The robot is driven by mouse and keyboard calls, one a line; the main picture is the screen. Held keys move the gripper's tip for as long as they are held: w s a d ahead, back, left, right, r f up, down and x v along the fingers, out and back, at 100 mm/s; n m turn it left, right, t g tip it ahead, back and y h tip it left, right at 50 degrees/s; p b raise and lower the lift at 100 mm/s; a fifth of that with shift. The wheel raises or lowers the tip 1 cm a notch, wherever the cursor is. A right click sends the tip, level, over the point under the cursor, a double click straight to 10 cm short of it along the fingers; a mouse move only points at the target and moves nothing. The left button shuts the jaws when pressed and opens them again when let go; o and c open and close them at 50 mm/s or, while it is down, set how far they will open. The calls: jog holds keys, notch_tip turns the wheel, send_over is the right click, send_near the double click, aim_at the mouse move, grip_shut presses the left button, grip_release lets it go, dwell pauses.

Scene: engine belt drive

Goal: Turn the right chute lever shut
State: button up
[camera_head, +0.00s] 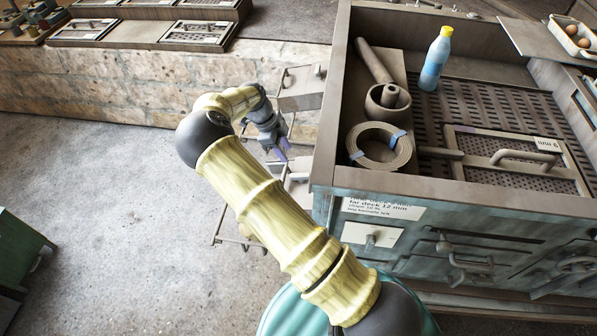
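Two grey box-like fittings stick out from the left side of the machine, an upper one (301,92) and a lower one partly behind my arm. A small peg-like part (318,71) stands on the upper one. I cannot tell for sure which part is the right chute lever, or how far it is turned. My gripper (281,154) hangs at the end of my arm beside the machine's left side, between the two fittings. Its fingertips are small and purplish. No held object shows, and I cannot tell whether the fingers are open or touching anything.
The machine's top (480,195) carries a rope coil (379,147), a mortar (381,106), a blue bottle (435,60) and a handled mesh lid (520,165). A low stone wall (110,88) runs behind.

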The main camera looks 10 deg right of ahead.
aim_at(299, 174)
jog(key=p+x, duration=0.2)
jog(key=x, duration=1)
jog(key=shift+f, duration=0.15)
jog(key=shift+c, duration=0.4)
grip_shut()
